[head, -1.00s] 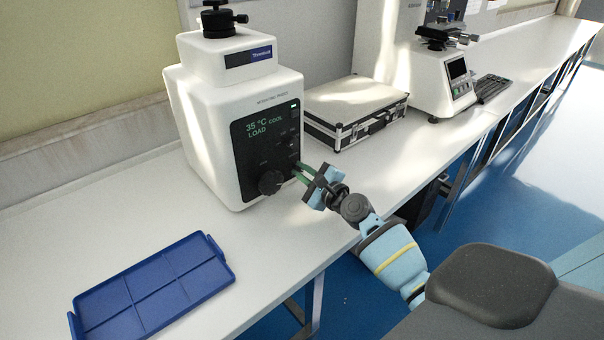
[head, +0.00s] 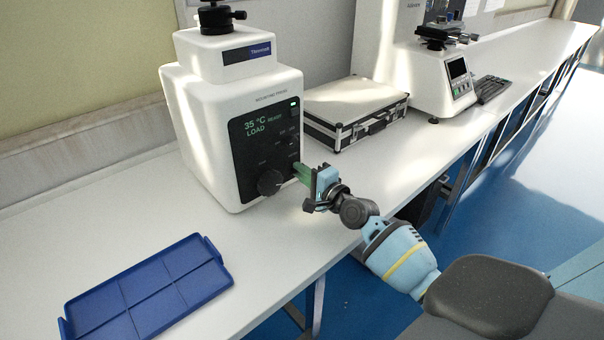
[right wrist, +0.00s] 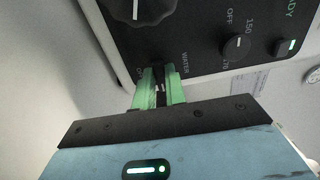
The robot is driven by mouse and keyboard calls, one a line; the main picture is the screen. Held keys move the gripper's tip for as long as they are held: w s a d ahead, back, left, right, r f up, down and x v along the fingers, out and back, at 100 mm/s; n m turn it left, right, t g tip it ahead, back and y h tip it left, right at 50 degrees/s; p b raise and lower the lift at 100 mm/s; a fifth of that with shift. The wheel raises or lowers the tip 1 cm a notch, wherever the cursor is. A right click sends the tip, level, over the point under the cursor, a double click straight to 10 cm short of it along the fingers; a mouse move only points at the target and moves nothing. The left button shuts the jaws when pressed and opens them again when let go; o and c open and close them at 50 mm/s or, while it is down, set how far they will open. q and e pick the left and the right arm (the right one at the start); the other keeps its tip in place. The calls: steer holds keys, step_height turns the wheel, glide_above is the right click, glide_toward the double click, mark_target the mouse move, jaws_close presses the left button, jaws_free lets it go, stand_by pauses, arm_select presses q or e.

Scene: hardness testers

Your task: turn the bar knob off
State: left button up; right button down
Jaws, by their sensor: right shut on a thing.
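The white mounting press (head: 205,130) stands on the bench with a black control panel (head: 250,145); its green display reads 35 °C READY, LOAD. The bar knob (right wrist: 158,74) is a small dark knob with a white line, low on the panel beside the label WATER. My right gripper (head: 298,171) is at the panel's lower right edge. In the right wrist view its green fingers (right wrist: 159,90) are shut on the knob, one on each side. The fingers partly cover the knob and the lettering left of it. My left gripper is not in view.
A large round dark knob (head: 270,182) sits left of my fingers, and a smaller OFF/150 knob (right wrist: 237,46) is nearby. A silver case (head: 355,110) lies behind my gripper. A blue tray (head: 150,285) lies at the front left. The bench between is clear.

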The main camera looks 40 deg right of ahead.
stand_by(0.5)
steer(key=c, duration=1.4)
jaws_free()
steer(key=shift+c, duration=0.2)
steer(key=shift+s, duration=0.2)
steer(key=s, duration=0.6)
steer(key=shift+s+d, duration=0.1)
steer(key=shift+d, duration=0.15)
steer(key=shift+s+p, duration=0.3)
steer(key=shift+s, duration=0.35)
steer(key=shift+f, duration=0.1)
